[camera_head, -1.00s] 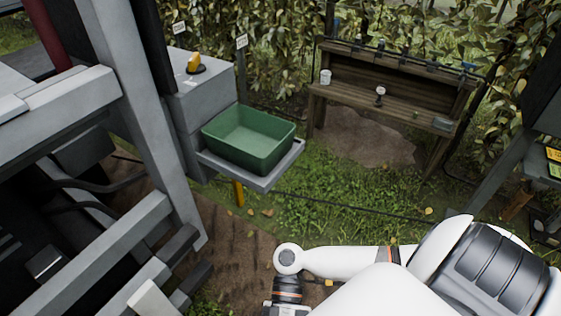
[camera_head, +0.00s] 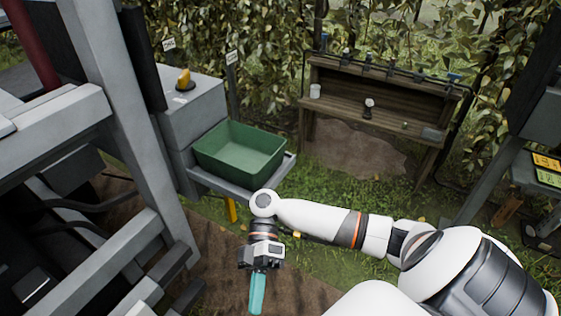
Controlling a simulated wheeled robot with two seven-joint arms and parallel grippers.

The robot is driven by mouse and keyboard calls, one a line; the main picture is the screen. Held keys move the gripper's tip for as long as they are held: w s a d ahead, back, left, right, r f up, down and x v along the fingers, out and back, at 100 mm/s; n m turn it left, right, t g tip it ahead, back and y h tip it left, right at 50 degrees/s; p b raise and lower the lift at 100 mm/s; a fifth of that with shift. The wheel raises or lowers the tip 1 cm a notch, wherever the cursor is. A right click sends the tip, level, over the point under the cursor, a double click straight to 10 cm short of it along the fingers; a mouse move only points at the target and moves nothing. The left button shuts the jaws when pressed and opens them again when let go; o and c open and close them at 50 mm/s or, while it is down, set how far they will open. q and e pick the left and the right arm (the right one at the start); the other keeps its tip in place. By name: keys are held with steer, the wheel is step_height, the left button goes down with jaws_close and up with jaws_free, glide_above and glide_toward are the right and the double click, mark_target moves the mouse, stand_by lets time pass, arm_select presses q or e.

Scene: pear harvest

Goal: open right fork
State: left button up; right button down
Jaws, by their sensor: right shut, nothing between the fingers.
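My right gripper (camera_head: 257,292) hangs near the bottom middle of the head view, with teal fingers pointing down. It is shut and empty, over bare brown soil, apart from the grey metal machine frame (camera_head: 130,130) at left. Grey bars (camera_head: 135,245) of that frame reach toward the lower middle, left of the gripper. I cannot tell which part is the right fork. My left gripper is not in view.
A green crate (camera_head: 203,160) sits on a grey shelf (camera_head: 222,189) beside a grey box with a yellow knob (camera_head: 184,79). A wooden bench (camera_head: 330,105) with small items stands behind. A dark stand (camera_head: 490,185) is at right. Grass lies between.

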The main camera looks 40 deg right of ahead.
steer(key=w+d+f+m+t+h, duration=0.1)
steer(key=w+f+m+t, duration=0.25)
steer(key=f, duration=0.55)
steer(key=w+f+m+t, duration=0.25)
steer(key=f+m, duration=0.25)
steer(key=f, duration=0.5)
steer(key=s+d+f+m+t+h, duration=0.2)
steer(key=d+f, duration=0.1)
steer(key=f, duration=0.5)
steer(key=s+d+f+m+t+h, duration=0.1)
steer(key=s+d+f+m+h, duration=0.2)
steer(key=f, duration=0.6)
steer(key=shift+t, duration=0.4)
steer(key=shift+s, duration=0.15)
